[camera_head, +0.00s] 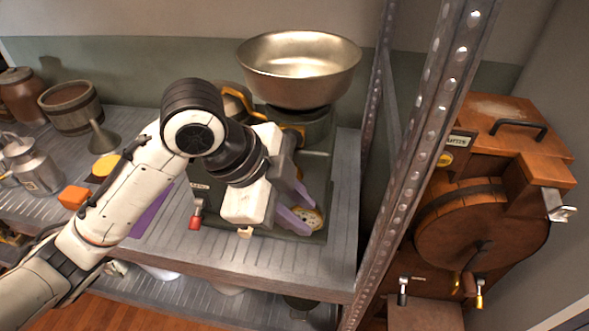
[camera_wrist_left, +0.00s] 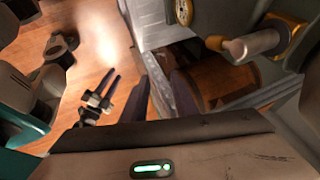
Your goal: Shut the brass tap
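A small brass-coloured tap (camera_head: 479,293) hangs at the lower front of the wooden drum machine (camera_head: 480,235) at the right of the head view. Its small size keeps me from telling whether it is open or shut. A second tap with a dark handle (camera_head: 403,290) sits to its left. My left gripper (camera_head: 297,207) is over the front of the green scale-like machine (camera_head: 318,185), left of the metal post and well apart from the brass tap. Its two purplish fingers are apart with nothing between them; they also show in the left wrist view (camera_wrist_left: 160,98).
A perforated metal post (camera_head: 415,165) stands between the shelf (camera_head: 330,270) and the drum machine. A metal bowl (camera_head: 298,65) tops the green machine, whose red-tipped lever (camera_head: 195,221) sticks out. Jars and a bucket (camera_head: 72,108) stand at left.

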